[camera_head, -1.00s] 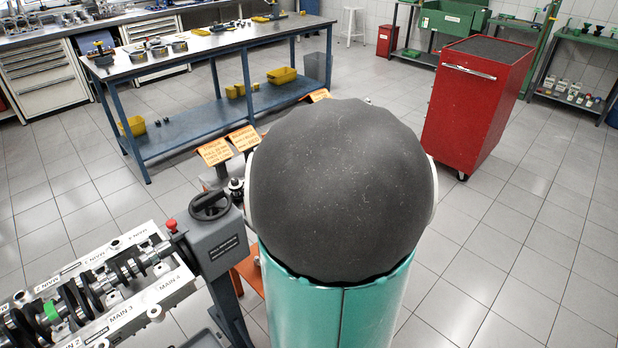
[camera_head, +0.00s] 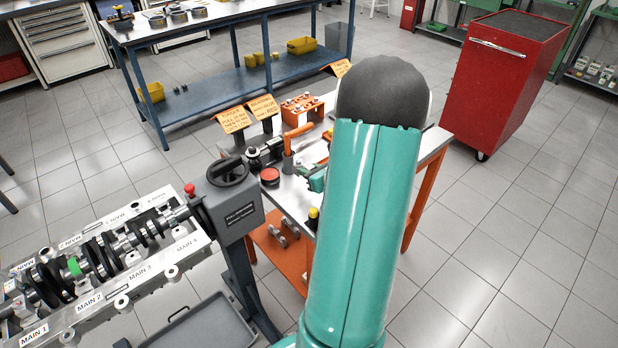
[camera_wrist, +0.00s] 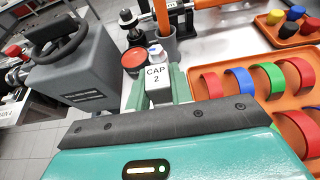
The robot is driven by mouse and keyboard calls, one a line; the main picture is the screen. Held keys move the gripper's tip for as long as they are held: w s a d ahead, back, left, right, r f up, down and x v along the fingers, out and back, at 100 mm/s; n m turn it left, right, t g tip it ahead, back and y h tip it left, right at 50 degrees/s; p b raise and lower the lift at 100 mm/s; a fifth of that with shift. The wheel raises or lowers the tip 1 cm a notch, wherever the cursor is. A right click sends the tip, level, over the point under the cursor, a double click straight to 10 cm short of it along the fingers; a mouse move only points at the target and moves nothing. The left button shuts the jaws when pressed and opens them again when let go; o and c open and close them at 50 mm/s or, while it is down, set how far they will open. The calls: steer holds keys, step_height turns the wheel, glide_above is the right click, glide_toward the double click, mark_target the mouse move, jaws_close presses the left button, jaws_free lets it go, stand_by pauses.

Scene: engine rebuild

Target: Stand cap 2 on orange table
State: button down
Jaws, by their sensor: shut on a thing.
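Cap 2 (camera_wrist: 157,76), a pale block labelled "CAP 2", sits between the green fingers of my gripper (camera_wrist: 161,88) in the wrist view. My gripper is shut on it. The label faces the camera and reads upright. The orange table (camera_head: 288,196) has orange legs and a light grey top, and stands behind my arm in the head view. Its top also shows in the wrist view (camera_wrist: 212,52) beyond cap 2. I cannot tell whether cap 2 touches the top.
An orange tray (camera_wrist: 237,109) with several coloured half-rings lies right of cap 2. A round red-topped container (camera_wrist: 134,60) and a grey cup (camera_wrist: 163,42) stand close behind it. The engine stand's handwheel (camera_wrist: 56,40) is at left. A red cabinet (camera_head: 497,85) stands far right.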

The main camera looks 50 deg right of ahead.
steer(key=shift+f, duration=1.45)
steer(key=shift+f, duration=0.65)
